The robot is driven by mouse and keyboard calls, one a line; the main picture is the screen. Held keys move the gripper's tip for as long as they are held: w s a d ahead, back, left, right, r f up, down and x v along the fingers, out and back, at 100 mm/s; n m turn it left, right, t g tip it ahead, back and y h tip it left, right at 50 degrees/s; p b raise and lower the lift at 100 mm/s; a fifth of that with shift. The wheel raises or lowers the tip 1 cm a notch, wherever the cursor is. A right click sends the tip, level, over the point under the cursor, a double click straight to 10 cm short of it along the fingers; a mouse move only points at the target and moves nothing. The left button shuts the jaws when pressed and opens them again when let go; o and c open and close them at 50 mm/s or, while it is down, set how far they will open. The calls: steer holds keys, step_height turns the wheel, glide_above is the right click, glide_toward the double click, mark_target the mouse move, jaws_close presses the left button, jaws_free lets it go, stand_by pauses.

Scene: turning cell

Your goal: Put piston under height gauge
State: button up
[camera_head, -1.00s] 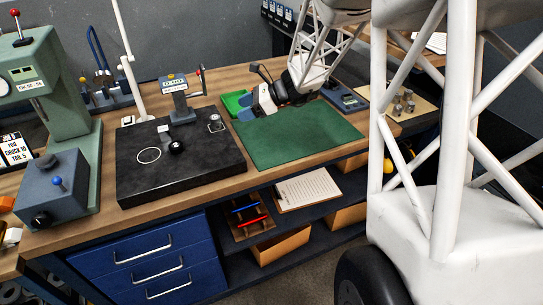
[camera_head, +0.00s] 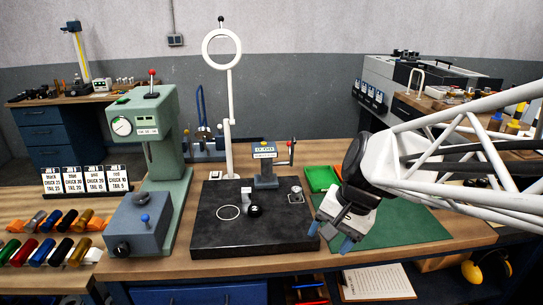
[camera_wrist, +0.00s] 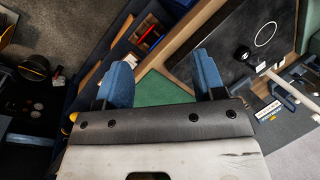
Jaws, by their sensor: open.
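The height gauge (camera_head: 265,165) is a grey post with a display head and a side lever, standing at the back of a black plate (camera_head: 215,238). A small dark round part (camera_head: 254,211) sits on the plate in front of it, right of a white ring mark (camera_head: 228,212); it may be the piston, but I cannot tell for sure. It also shows in the wrist view (camera_wrist: 243,53). My gripper (camera_head: 332,234) is open and empty, with blue fingers, near the plate's front right corner and the green mat. Its fingers (camera_wrist: 162,63) point apart in the wrist view.
A small dial-like part (camera_head: 296,192) sits at the plate's right. A green tray (camera_head: 320,178) and green mat (camera_head: 402,228) lie to the right. A green press (camera_head: 160,140) and grey-blue box (camera_head: 140,224) stand left. Coloured cylinders (camera_head: 45,250) lie at far left.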

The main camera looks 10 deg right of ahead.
steer(key=s+d+n+t+h, duration=0.1)
steer(key=s+n+h, duration=0.2)
steer(key=s+n, duration=0.3)
steer(key=shift+s+d+r+h, duration=0.4)
steer(key=shift+s+r, duration=0.05)
steer(key=shift+s, duration=1.1)
